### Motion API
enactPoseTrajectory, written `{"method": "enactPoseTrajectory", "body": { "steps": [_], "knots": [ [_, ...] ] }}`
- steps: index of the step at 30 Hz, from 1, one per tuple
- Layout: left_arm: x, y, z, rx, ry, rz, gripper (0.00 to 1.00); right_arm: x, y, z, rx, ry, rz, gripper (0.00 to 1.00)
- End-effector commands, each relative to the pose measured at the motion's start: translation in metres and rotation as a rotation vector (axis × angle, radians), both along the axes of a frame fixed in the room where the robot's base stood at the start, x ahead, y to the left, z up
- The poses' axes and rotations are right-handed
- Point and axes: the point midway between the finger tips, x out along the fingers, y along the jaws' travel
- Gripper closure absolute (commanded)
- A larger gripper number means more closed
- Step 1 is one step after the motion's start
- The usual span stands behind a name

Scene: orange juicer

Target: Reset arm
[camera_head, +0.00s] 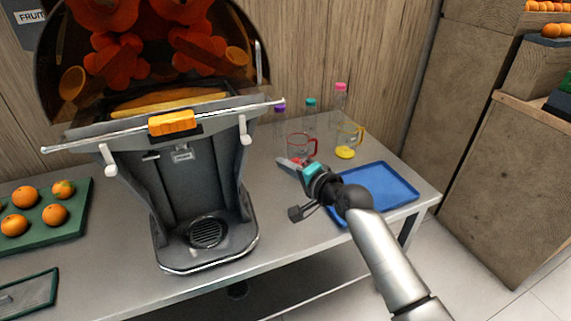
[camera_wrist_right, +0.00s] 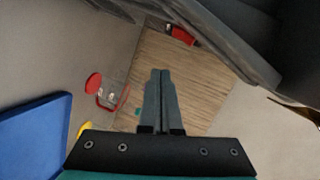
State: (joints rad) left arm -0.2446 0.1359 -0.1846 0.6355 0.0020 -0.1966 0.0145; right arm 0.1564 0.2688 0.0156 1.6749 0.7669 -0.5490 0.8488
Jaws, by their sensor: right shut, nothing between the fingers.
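My right arm comes in from the lower right in the head view. Its gripper (camera_head: 290,164) is over the table to the right of the juicer (camera_head: 180,170), close to the red-handled jug (camera_head: 302,148). In the right wrist view the two fingers (camera_wrist_right: 160,76) lie together with nothing between them. My left gripper is not in view.
A blue tray (camera_head: 392,178) lies on the table (camera_head: 285,235) under my right forearm. A yellow-handled jug (camera_head: 346,140) and several capped bottles (camera_head: 340,97) stand behind. A green tray (camera_head: 78,222) with oranges is at the left.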

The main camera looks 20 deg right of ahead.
Motion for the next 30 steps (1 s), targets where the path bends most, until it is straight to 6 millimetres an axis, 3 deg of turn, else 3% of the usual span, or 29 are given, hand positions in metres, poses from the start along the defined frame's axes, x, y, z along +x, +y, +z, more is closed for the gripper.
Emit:
{"method": "enactPoseTrajectory", "body": {
  "steps": [10, 14, 17, 22, 24, 30],
  "knots": [
    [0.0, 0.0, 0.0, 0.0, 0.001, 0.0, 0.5, 0.0, 0.0, -0.001, -0.002, 0.002, 0.001, 1.0],
    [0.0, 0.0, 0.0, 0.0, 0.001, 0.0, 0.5, -0.015, 0.012, -0.015, -0.075, 0.035, 0.043, 1.0],
    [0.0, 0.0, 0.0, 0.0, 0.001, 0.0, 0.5, -0.049, 0.032, -0.043, -0.236, 0.103, 0.131, 1.0],
    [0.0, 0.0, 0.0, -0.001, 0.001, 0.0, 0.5, -0.142, 0.061, -0.098, -0.616, 0.267, 0.36, 1.0],
    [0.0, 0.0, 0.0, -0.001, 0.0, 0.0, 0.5, -0.178, 0.065, -0.112, -0.749, 0.328, 0.449, 1.0],
    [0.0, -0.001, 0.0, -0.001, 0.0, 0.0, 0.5, -0.255, 0.062, -0.127, -0.99, 0.458, 0.628, 1.0]
  ]
}}
